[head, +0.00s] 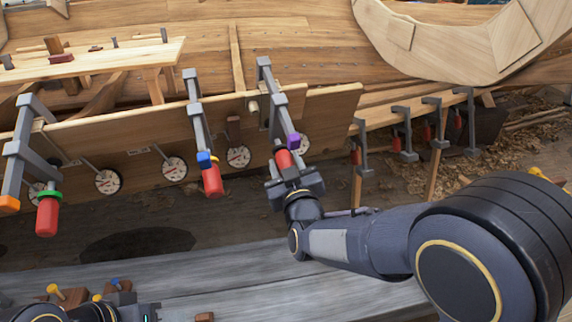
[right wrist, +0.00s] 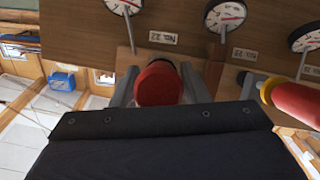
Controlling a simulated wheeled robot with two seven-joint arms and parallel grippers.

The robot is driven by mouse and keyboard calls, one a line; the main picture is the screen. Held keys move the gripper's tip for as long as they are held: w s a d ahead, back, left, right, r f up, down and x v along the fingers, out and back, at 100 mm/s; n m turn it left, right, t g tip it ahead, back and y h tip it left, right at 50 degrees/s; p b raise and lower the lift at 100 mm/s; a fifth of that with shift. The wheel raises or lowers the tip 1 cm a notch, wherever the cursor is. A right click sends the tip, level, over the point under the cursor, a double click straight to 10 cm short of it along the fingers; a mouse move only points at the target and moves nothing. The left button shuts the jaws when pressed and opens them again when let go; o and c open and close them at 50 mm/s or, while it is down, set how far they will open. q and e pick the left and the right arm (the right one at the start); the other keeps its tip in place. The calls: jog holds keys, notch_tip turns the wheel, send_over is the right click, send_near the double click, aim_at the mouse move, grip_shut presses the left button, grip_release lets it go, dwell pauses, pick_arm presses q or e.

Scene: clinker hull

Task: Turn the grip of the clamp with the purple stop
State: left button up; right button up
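The clamp with the purple stop (head: 294,141) hangs on the plank edge in the middle of the head view, its grey bar (head: 268,85) above. Its red grip (head: 283,160) points down toward me and also shows end-on in the right wrist view (right wrist: 157,84). My right gripper (head: 287,171) is at this grip, one finger on each side of it. The fingers look open, with little space beside the grip; contact is not clear. Of my left arm only dark parts show at the bottom left; its fingertips are out of sight.
A clamp with a blue stop and red grip (head: 212,180) hangs to the left. One with a green stop and red grip (head: 47,217) is at far left. Round dials (head: 238,157) line the plank. Several more clamps (head: 404,140) hang at the right. A grey plank (head: 230,280) runs below.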

jog(key=c, duration=0.6)
jog(key=shift+d+f+m+y+b, duration=0.15)
jog(key=shift+m+y+b, duration=0.3)
jog(key=shift+b, duration=0.65)
jog(key=m+g+y+b, duration=0.1)
jog(key=m+y+b, duration=0.2)
jog(key=b, duration=0.8)
jog(key=shift+f+m+g+y+b, duration=0.1)
jog(key=shift+m+g+y+b, duration=0.25)
jog(key=shift+m+b, duration=0.1)
jog(key=shift+r+b, duration=0.2)
jog(key=shift+b, duration=0.3)
jog(key=o, duration=1)
jog(key=shift+s, duration=0.1)
